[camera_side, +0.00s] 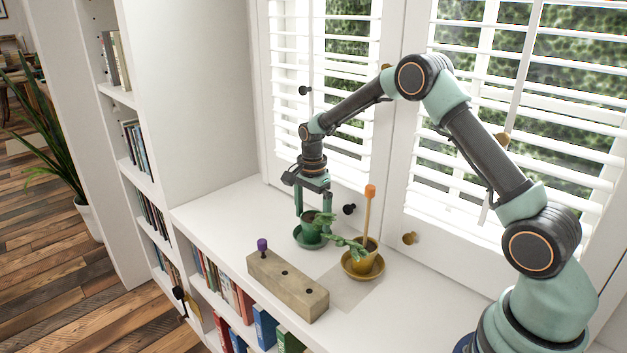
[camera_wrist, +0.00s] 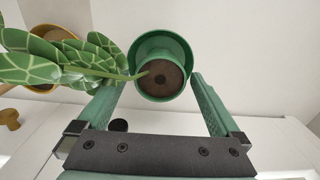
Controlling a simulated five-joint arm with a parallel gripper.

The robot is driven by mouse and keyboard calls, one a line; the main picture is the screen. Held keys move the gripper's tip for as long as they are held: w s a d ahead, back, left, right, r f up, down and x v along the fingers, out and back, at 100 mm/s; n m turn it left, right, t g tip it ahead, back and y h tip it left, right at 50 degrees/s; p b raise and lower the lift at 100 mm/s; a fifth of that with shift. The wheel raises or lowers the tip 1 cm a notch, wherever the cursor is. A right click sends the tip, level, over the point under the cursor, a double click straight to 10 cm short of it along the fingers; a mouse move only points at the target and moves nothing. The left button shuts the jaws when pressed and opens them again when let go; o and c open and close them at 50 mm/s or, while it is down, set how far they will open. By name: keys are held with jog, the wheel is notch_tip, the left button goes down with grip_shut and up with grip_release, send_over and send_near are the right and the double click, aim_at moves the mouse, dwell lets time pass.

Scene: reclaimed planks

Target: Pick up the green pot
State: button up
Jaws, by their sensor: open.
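The green pot (camera_side: 311,234) stands on a green saucer (camera_side: 297,243) on the white shelf, near the window. A plant with pale-veined leaves (camera_side: 347,243) leans out of it to the right. In the wrist view the green pot (camera_wrist: 160,45) shows from above, with dark soil and a stem at its rim. My gripper (camera_side: 313,212) is above the pot, pointing down, open and empty. In the wrist view my gripper's fingertips (camera_wrist: 160,82) lie on either side of the pot, with a gap visible at right. Leaves hide part of the left side.
A yellow pot (camera_side: 364,259) with an orange-topped stick (camera_side: 370,206) stands in a yellow saucer (camera_side: 376,270), close by at right. A wooden block (camera_side: 287,287) with a purple-topped peg (camera_side: 262,246) lies in front. Window shutters (camera_side: 345,80) stand close behind. A grey square (camera_side: 345,292) is mostly clear.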

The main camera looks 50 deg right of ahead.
jog(key=shift+f, duration=0.8)
grip_shut()
jog(key=shift+r, duration=0.1)
notch_tip(320, 180, up, 23)
dwell(0.6)
notch_tip(320, 180, down, 20)
jog(key=m, duration=0.3)
jog(key=shift+r+m, duration=0.25)
jog(key=shift+m, duration=0.05)
jog(key=shift+f, duration=1.5)
